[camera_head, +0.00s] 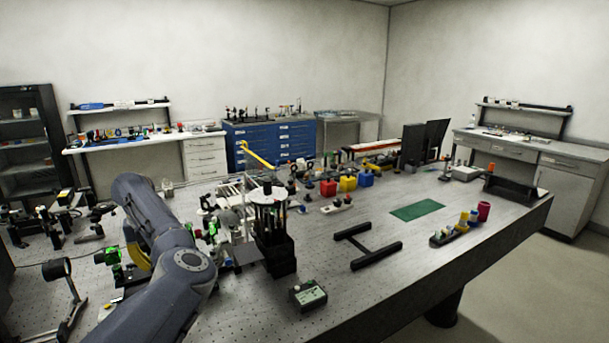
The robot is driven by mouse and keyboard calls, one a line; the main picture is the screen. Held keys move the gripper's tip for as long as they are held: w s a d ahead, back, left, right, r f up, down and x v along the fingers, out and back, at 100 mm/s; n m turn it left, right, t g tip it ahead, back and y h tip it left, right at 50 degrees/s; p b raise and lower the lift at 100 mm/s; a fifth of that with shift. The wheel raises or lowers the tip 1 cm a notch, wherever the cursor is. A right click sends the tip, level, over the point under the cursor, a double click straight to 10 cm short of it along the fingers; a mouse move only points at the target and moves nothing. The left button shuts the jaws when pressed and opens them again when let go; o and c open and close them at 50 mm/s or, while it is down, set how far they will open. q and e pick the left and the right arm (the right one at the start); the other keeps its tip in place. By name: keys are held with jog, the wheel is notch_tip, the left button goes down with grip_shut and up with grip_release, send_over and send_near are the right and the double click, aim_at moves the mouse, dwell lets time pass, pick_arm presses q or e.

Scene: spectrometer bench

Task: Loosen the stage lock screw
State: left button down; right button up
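My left arm (182,262) comes in from the lower left and bends over the bench. I cannot make out its gripper; no fingertips show. My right arm and gripper are not in view. Close to the right of my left arm stands a dark upright instrument (277,250) with a black base and several thin posts. Pale and metal parts (228,222) crowd between it and the arm. The stage lock screw cannot be told apart among these small parts, and my arm hides some of that area.
The perforated metal bench (330,311) has free room at its front right. On it are a small box with a pale top (308,294), a black H-shaped frame (367,245), a green mat (417,210) and a black rack with coloured items (455,236). Optics crowd the left side.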

pick_arm(q)
jog(key=shift+s+f, duration=0.1)
jog(key=shift+f, duration=0.1)
dwell(0.4)
jog(key=shift+s+d, duration=0.4)
jog(key=shift+d, duration=0.05)
dwell(0.7)
jog(key=shift+w+d, duration=0.1)
jog(key=shift+d, duration=0.1)
dwell(0.6)
jog(key=shift+w+a+r, duration=0.1)
jog(key=shift+w, duration=0.05)
dwell(0.4)
notch_tip(320, 180, up, 6)
jog(key=shift+w+a, duration=0.2)
dwell(0.6)
jog(key=shift+r, duration=0.1)
